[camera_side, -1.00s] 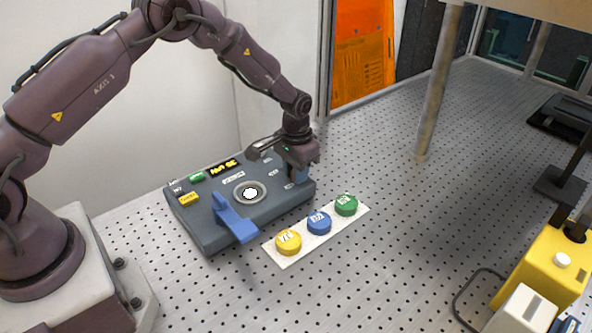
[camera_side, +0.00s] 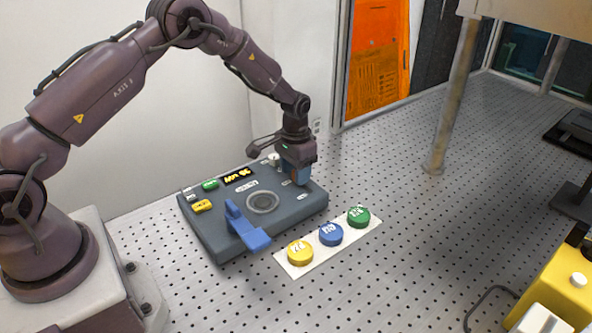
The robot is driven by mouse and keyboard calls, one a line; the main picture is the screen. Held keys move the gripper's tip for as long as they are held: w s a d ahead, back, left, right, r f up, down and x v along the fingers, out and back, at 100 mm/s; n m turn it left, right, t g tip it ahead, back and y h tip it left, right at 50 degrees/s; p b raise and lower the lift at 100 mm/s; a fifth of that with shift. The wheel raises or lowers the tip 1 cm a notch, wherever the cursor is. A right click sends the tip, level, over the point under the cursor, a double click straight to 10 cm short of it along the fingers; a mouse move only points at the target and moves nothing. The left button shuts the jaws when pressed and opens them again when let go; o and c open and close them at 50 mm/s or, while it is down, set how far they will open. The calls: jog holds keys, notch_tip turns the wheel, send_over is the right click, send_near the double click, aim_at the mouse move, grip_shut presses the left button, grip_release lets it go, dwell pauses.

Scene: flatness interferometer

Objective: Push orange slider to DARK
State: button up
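A dark blue-grey instrument box (camera_side: 225,243) sits on the perforated table. Its round window (camera_side: 263,202) is dark grey, and a small display (camera_side: 237,176) with yellow characters is at the back. My gripper (camera_side: 299,178) points down at the box's right end, with its fingertips low at the top face. A small orange-brown patch (camera_side: 294,174) shows at the fingertips; it may be the orange slider, mostly hidden by my gripper. I cannot tell whether the fingers are open or shut, or whether they touch it. The label DARK is too small to read.
A blue lever (camera_side: 246,228) sticks out at the box's front. Yellow (camera_side: 300,253), blue (camera_side: 331,234) and green (camera_side: 359,217) discs lie on a white strip in front. A metal post (camera_side: 455,100) stands to the right. The table between is clear.

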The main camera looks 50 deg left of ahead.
notch_tip(320, 180, up, 13)
dwell(0.5)
jog(key=s+d+r+t, duration=0.2)
jog(key=s+r, duration=0.3)
jog(key=s, duration=0.4)
jog(key=s+d+r+t, duration=0.1)
jog(key=s+d+r, duration=0.2)
jog(key=s+r, duration=0.3)
jog(key=s+d+r+t, duration=0.2)
jog(key=s+r, duration=0.4)
jog(key=s, duration=0.8)
jog(key=shift+d+r+t, duration=0.15)
jog(key=shift+d+t, duration=0.15)
jog(key=shift+d, duration=0.15)
